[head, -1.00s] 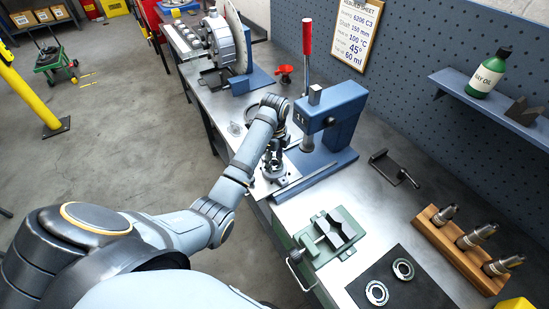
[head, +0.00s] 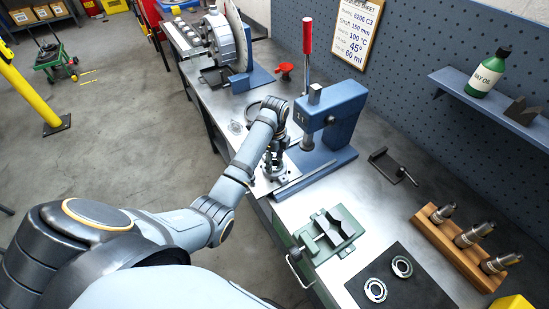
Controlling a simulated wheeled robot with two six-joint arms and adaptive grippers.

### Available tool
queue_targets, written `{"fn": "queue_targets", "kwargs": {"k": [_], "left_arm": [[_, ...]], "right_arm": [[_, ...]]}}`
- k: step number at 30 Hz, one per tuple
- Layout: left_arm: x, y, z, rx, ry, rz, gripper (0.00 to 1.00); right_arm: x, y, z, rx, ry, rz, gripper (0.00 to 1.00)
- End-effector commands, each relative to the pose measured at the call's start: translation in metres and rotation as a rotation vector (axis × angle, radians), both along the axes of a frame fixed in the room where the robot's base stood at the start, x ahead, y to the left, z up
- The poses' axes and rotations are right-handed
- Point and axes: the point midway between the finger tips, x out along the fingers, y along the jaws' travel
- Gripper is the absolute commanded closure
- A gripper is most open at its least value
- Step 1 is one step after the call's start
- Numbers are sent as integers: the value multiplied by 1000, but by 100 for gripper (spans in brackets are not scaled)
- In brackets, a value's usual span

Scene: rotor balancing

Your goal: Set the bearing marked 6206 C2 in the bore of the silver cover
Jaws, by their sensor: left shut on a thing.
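My left gripper (head: 273,167) points down over the bench in front of the blue press (head: 338,110). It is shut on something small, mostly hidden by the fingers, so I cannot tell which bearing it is. A pale metal plate lies beneath it. A small silver round piece (head: 237,127) lies on the bench left of my wrist; I cannot tell if it is the silver cover. Two bearing rings, a nearer one (head: 376,289) and a farther one (head: 402,266), lie on the black mat (head: 425,290). Their marks are too small to read. My right gripper is not in view.
A green vise (head: 328,236) stands near the front edge. A wooden rack (head: 455,250) holds several metal tools at the right. A black handled bracket (head: 392,166) lies right of the press.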

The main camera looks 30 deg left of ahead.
Motion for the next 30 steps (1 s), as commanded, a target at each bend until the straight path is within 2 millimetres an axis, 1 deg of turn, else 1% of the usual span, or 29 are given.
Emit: {"fn": "queue_targets", "kwargs": {"k": [8,9,12,15,22,24,30], "left_arm": [[0,0,-2,0,-1,0,71],[0,0,-2,0,-1,0,42],[0,0,-2,0,-1,0,28],[0,0,-2,0,-1,0,16],[0,0,-2,0,0,0,16],[0,0,-3,0,1,0,20],[0,0,-3,0,0,0,20]], "right_arm": [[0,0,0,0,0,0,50],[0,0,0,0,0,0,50],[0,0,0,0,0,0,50],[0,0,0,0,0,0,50],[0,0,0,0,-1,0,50],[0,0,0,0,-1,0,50],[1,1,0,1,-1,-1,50]]}}
